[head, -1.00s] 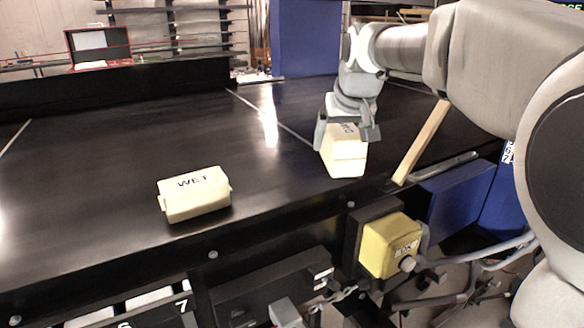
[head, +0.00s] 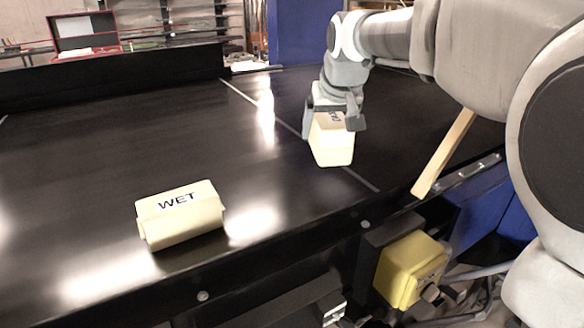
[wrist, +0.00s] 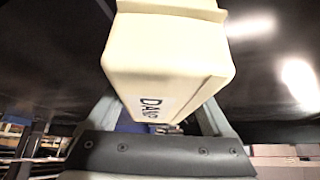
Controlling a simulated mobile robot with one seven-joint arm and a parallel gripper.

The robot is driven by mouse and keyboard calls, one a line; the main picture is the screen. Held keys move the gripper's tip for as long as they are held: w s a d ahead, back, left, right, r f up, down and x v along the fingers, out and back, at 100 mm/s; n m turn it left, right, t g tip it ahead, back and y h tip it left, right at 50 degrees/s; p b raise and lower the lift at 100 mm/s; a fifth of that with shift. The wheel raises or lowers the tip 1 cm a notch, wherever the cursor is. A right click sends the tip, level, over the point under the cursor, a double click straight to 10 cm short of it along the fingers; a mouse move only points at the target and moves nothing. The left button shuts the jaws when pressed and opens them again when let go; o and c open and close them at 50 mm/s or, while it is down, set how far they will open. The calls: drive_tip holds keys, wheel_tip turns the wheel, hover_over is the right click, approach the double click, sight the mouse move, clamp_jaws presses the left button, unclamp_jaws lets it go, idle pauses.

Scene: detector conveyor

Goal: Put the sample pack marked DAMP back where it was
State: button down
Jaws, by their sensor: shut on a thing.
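The cream sample pack marked DAMP (head: 331,146) is held in my gripper (head: 333,116) over the right part of the black belt. In the wrist view the DAMP pack (wrist: 168,62) fills the middle between the two fingers, with its label readable. My gripper is shut on it. Whether the pack's underside touches the belt I cannot tell. A second cream pack marked WET (head: 181,216) lies on the belt at the front left, apart from my gripper.
The black conveyor belt (head: 90,170) is clear between the packs. A pale line crosses it. A wooden strip (head: 443,153) slants at the right edge. A yellow box (head: 408,270) sits below the front edge. A red case (head: 85,36) stands behind the belt.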

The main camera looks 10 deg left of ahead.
drive_tip(key=s+a+f, duration=0.1)
drive_tip(key=a+f, duration=0.1)
drive_tip(key=a, duration=0.1)
drive_tip(key=s+a+f, duration=0.1)
drive_tip(key=a+f, duration=0.1)
drive_tip(key=a, duration=0.1)
drive_tip(key=s+a+f, duration=0.1)
drive_tip(key=a+f, duration=0.1)
drive_tip(key=a, duration=0.1)
drive_tip(key=shift+s+a, duration=0.15)
drive_tip(key=shift+a, duration=0.1)
drive_tip(key=shift+f, duration=1.95)
drive_tip(key=shift+f, duration=0.1)
unclamp_jaws()
drive_tip(key=shift+f, duration=0.1)
